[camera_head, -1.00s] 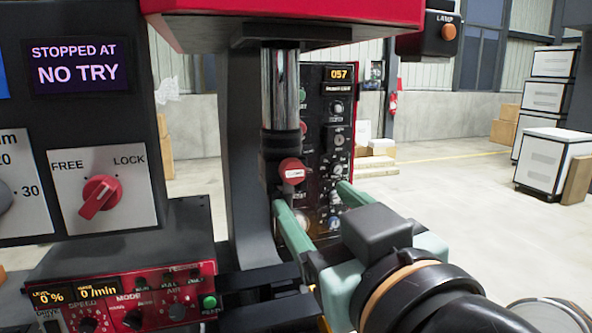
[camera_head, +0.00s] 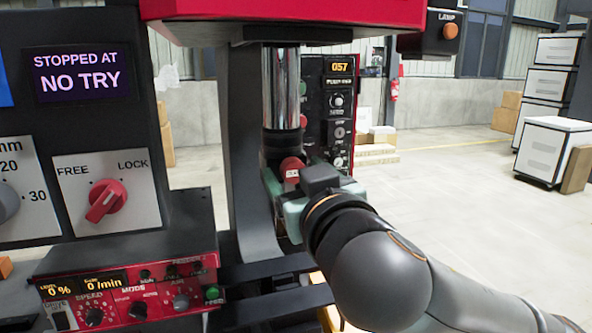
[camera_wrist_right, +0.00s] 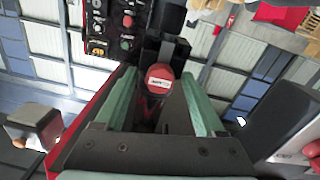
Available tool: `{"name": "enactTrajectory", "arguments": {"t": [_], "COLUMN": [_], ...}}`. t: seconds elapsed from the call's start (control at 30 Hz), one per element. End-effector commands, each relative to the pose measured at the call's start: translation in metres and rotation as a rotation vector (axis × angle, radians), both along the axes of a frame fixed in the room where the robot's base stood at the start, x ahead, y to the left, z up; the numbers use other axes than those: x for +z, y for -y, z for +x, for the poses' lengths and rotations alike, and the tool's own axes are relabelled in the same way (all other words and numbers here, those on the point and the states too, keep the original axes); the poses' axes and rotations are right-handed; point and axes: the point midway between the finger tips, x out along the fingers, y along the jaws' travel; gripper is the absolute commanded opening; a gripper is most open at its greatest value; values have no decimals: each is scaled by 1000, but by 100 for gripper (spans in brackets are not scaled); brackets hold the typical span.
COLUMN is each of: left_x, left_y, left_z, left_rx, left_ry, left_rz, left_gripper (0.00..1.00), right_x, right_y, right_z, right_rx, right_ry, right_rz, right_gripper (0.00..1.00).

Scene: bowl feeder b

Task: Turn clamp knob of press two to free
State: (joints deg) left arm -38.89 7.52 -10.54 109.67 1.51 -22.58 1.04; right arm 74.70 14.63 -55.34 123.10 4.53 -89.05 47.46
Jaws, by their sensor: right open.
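A red knob with a small white label (camera_head: 291,168) sits on the dark holder under the chrome ram. My right gripper (camera_head: 287,188) is at this knob, partly hidden by my own wrist. In the right wrist view the knob (camera_wrist_right: 160,78) shows between the two green fingers of my right gripper (camera_wrist_right: 157,88), which are open with gaps on both sides. A second red knob (camera_head: 107,202) is on a white plate marked FREE and LOCK on the left; its handle slants from lower left to upper right. My left gripper is not in view.
A display (camera_head: 80,72) reads STOPPED AT NO TRY. A red control box (camera_head: 130,290) stands at the lower left. The chrome ram (camera_head: 281,90) and dark press column (camera_head: 240,150) stand close to my right gripper. Open floor (camera_head: 450,190) lies to the right.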

Motion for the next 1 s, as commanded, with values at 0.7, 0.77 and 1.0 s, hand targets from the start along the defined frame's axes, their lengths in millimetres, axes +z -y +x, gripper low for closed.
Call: {"name": "enactTrajectory", "arguments": {"t": [0.7, 0.77, 1.0], "left_x": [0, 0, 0], "left_y": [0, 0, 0], "left_z": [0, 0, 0], "left_rx": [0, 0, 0], "left_ry": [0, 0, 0], "left_rz": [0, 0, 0], "left_gripper": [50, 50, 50], "right_x": [0, 0, 0], "right_y": [0, 0, 1], "right_z": [0, 0, 0], "right_rx": [-1, -1, -2], "right_ry": [0, 0, 2], "right_rz": [0, 0, -3], "right_gripper": [6, 0, 0]}}
